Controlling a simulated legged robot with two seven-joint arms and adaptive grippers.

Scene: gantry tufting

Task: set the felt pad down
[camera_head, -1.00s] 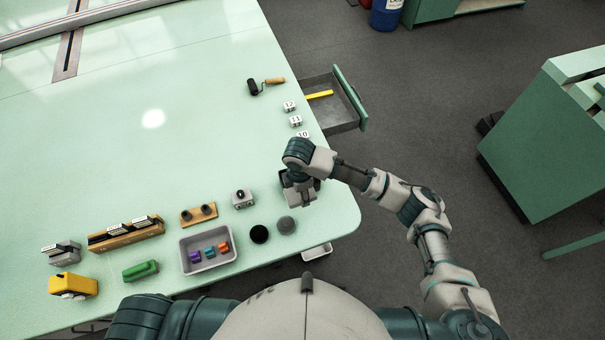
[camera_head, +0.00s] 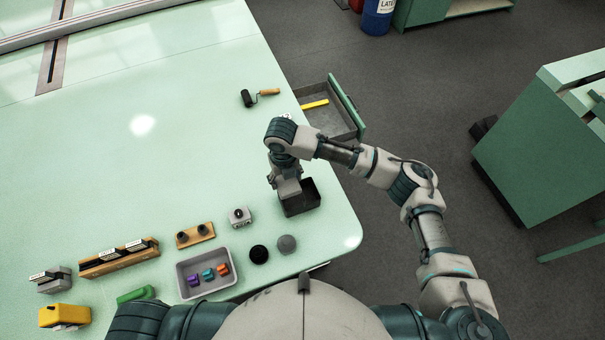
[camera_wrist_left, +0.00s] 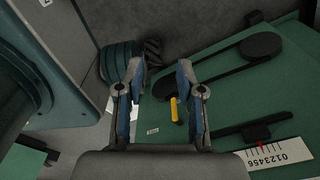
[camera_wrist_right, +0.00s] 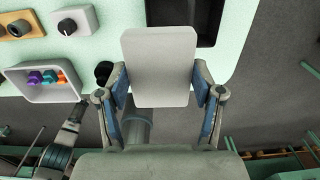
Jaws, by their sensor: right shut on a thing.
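The felt pad looks like a pale grey rectangular block (camera_wrist_right: 158,68) between the fingers of my right gripper (camera_wrist_right: 160,90) in the right wrist view. In the head view my right gripper (camera_head: 284,172) points down over the table's right part, and the pad (camera_head: 288,189) shows under it, beside the left wall of an open dark box (camera_head: 303,200). I cannot tell whether the pad touches the table. My left gripper (camera_wrist_left: 161,75) shows only in its wrist view, with fingers apart and nothing between them.
On the pale green table (camera_head: 150,190) are a grey tray (camera_head: 180,283) with coloured pieces, a black disc (camera_head: 259,254), a grey disc (camera_head: 287,243), a knob box (camera_head: 239,216) and a roller (camera_head: 258,97). An open drawer (camera_head: 345,128) juts out right. The table's middle is clear.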

